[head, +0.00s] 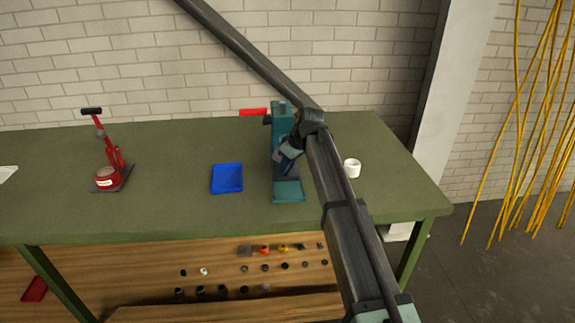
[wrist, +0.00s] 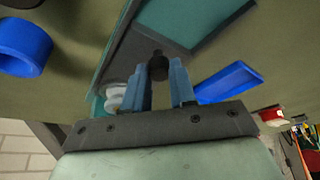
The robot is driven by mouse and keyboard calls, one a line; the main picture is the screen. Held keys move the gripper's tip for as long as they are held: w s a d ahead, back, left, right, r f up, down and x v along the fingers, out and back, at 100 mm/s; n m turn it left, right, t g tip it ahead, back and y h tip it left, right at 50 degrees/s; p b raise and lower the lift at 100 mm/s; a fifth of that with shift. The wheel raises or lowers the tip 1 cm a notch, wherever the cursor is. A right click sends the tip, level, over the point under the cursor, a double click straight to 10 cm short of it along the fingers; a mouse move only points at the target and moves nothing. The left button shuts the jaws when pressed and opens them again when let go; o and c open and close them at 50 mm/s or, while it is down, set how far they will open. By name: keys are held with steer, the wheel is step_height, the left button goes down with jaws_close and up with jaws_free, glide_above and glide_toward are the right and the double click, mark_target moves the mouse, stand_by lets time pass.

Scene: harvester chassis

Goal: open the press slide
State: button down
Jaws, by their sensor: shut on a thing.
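The teal press (head: 283,122) stands on the green bench, with a red handle (head: 253,111) sticking out to its left near the top. Its teal base plate (head: 288,191) is bare in the head view. My gripper (head: 290,155) is at the front of the press column, partly covering it. In the wrist view, my gripper's two blue fingers (wrist: 167,82) are closed around a black knob (wrist: 157,65) in front of the press. The slide behind the knob is mostly hidden, so I cannot tell how far it stands open.
A blue tray (head: 227,178) lies left of the press and a white cup (head: 352,168) stands right of it. A red hand press (head: 108,168) is at the far left. A blue ring-shaped thing (wrist: 24,46) shows in the wrist view. The bench (head: 170,200) between tray and hand press is clear.

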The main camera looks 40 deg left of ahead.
steer(key=s+d, duration=0.8)
steer(key=c, duration=0.9)
jaws_free()
steer(key=shift+r, duration=0.1)
steer(key=v, duration=1.3)
steer(key=shift+d+r, duration=0.15)
steer(key=shift+r, duration=0.1)
steer(key=shift+f, duration=0.1)
